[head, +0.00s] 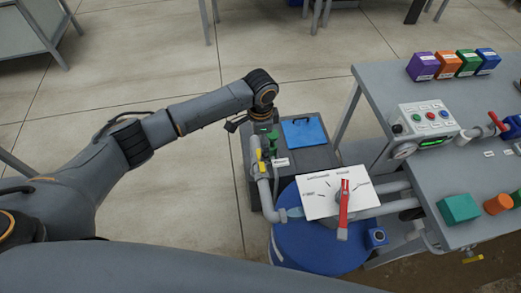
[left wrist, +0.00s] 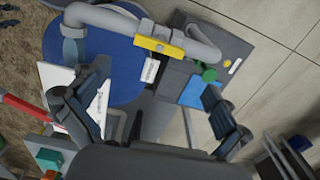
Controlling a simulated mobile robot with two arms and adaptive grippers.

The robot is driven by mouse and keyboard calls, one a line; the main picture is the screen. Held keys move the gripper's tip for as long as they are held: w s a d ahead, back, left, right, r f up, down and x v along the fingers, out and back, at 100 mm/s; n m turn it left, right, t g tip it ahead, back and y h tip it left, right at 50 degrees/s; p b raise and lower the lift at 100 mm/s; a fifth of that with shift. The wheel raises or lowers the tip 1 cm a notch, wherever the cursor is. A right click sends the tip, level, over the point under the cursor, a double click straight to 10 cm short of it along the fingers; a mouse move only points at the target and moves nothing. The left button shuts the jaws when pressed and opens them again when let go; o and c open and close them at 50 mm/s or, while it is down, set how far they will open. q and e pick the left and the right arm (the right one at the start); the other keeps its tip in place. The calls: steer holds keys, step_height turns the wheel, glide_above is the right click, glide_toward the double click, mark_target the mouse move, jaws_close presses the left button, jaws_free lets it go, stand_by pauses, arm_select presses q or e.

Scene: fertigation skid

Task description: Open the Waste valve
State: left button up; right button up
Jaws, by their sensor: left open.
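A grey pipe valve with a yellow lever handle (head: 261,161) stands beside the blue drum. The yellow handle (left wrist: 160,46) also shows in the left wrist view, lying along the pipe. A small white label (head: 282,162) hangs next to it; its text is too small to read. The label also shows in the left wrist view (left wrist: 151,70). My left gripper (left wrist: 157,88) is open and empty, its two fingers spread apart with the yellow handle beyond them, not touched. In the head view the gripper is partly hidden by my wrist, above the valve. My right gripper is not in view.
A white panel (head: 319,200) with a red lever (head: 343,212) sits over the blue drum (head: 300,252). A green knob (left wrist: 209,74) is close to the yellow handle. A dark box with a blue pad (head: 304,132) stands behind. A bench (head: 375,80) with controls is at right.

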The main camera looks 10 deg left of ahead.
arm_select(q)
steer(key=shift+r, duration=1.45)
